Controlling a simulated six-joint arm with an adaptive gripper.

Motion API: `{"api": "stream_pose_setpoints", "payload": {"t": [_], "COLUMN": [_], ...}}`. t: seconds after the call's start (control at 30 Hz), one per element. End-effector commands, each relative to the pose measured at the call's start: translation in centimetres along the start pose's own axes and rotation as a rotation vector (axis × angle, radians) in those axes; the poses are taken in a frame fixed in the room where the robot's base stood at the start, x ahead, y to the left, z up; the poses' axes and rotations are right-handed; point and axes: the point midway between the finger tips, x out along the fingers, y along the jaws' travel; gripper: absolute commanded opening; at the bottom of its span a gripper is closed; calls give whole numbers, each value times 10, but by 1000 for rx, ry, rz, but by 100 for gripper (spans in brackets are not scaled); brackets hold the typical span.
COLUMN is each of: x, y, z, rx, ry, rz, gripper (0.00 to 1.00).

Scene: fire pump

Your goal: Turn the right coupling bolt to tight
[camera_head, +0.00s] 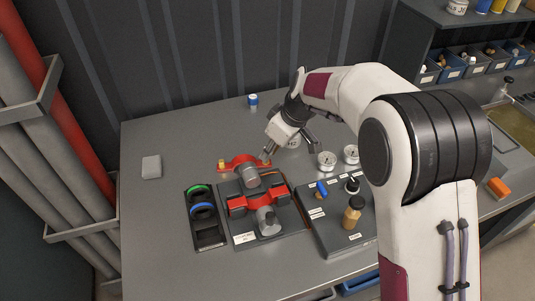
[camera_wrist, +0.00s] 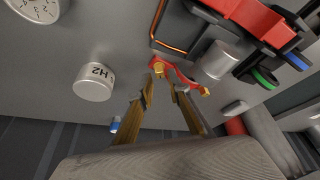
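A red coupling flange (camera_head: 243,162) sits behind the pump block, with a brass bolt at each end. The right coupling bolt (camera_head: 266,157) is close to the tip of my gripper (camera_head: 269,151). In the wrist view this bolt (camera_wrist: 159,69) shows just beyond and between my two fingertips (camera_wrist: 161,93), which are apart with nothing between them. I cannot tell whether either finger touches it. The left coupling bolt (camera_head: 221,163) is clear of my gripper; it also shows in the wrist view (camera_wrist: 204,91).
The pump (camera_head: 258,202) with red clamps stands on a dark plate. A tray with green and blue rings (camera_head: 202,209) lies left of it. A white can marked H2 (camera_wrist: 93,83) and gauges (camera_head: 326,160) stand to the right. A control panel (camera_head: 336,215) lies front right. The table's left is mostly free.

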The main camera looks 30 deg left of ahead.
Motion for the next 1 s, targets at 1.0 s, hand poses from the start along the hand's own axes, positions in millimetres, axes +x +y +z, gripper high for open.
{"api": "stream_pose_setpoints", "payload": {"t": [1.0], "x": [24], "y": [0], "z": [0], "rx": [8], "ry": [0], "rz": [5], "gripper": [0]}}
